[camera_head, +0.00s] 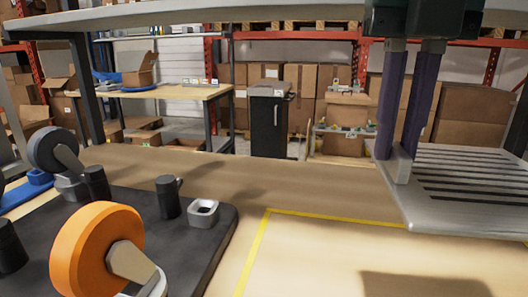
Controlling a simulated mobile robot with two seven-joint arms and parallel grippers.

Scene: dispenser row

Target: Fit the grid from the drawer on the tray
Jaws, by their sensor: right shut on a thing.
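My right gripper (397,158) comes down from the top right, its two long dark purple fingers shut on the left edge of a grey grid (432,200). The grid is a flat metal plate with several dark parallel slots. It is held roughly level above the wooden table and runs out of the picture on the right. A broad shadow lies on the table below it. I cannot make out the tray or the drawer in this view. My left gripper is not in view.
A black mat (222,222) at the lower left carries an orange wheel (92,245), a grey caster (52,150), dark posts and a small grey square ring (203,212). A yellow-outlined area (252,250) on the table is clear. A shelf (250,10) spans the top.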

